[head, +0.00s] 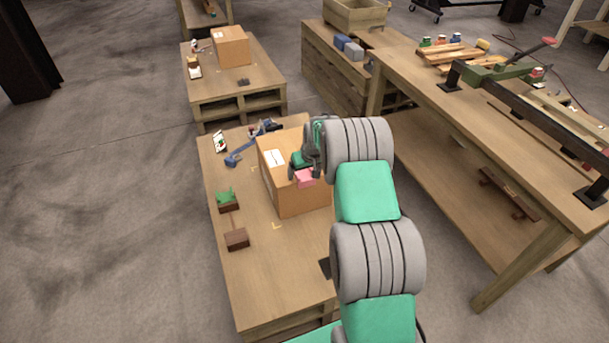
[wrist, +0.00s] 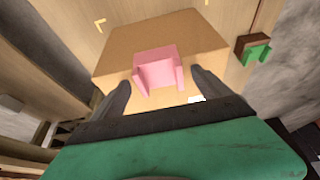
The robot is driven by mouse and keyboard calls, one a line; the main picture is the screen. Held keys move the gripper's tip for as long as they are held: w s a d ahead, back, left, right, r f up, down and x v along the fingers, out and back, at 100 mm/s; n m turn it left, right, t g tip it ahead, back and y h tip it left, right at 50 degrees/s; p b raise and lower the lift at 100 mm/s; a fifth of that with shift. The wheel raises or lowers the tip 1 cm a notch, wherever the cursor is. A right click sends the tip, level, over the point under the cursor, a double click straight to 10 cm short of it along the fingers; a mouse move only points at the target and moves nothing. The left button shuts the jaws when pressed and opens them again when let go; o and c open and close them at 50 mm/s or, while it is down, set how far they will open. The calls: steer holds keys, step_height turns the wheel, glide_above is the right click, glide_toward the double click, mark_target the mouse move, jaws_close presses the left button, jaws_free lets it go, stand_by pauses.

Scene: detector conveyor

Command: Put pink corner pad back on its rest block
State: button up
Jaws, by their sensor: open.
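The pink corner pad (head: 306,178) sits on a top corner of the cardboard box (head: 300,196). In the wrist view the pad (wrist: 158,70) lies between the two dark fingers of my gripper (wrist: 160,84). The gripper is open, one finger on each side of the pad; I cannot tell whether either touches it. In the head view my gripper (head: 308,160) is at the box's top corner, partly hidden by my arm. A bare brown rest block (head: 237,239) stands left of the box, nearer the camera. A second brown block (head: 229,207) carries a green corner pad (head: 225,196).
The box stands on a wooden table (head: 285,270) with yellow corner marks. A blue tape dispenser-like tool (head: 240,157) and a small white card (head: 219,141) lie at the far left. A long workbench (head: 440,110) stands at the right. The near table top is mostly clear.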

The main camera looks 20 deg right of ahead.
steer(key=shift+c, duration=0.4)
steer(key=c, duration=1.3)
steer(key=shift+r, duration=0.1)
steer(key=shift+c, duration=0.7)
steer(key=shift+r, duration=0.1)
